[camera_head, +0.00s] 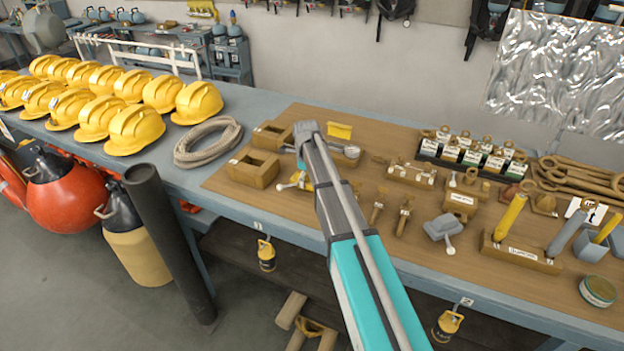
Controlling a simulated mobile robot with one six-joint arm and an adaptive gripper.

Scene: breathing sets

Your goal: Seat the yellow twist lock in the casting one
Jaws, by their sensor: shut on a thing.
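Two brown hollow blocks that look like castings stand to the left: a rear one (272,134) and a nearer one (252,168) with an open top. Their small tags are too small to read, so I cannot tell which is casting one. The held piece is apart from the nearer block.
A grey lock with a pale knob (443,228) and several small brown parts lie on the board (330,218). A labelled rack (470,153) stands at the back right. A coiled rope (208,142) and yellow helmets (135,129) occupy the left of the bench.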

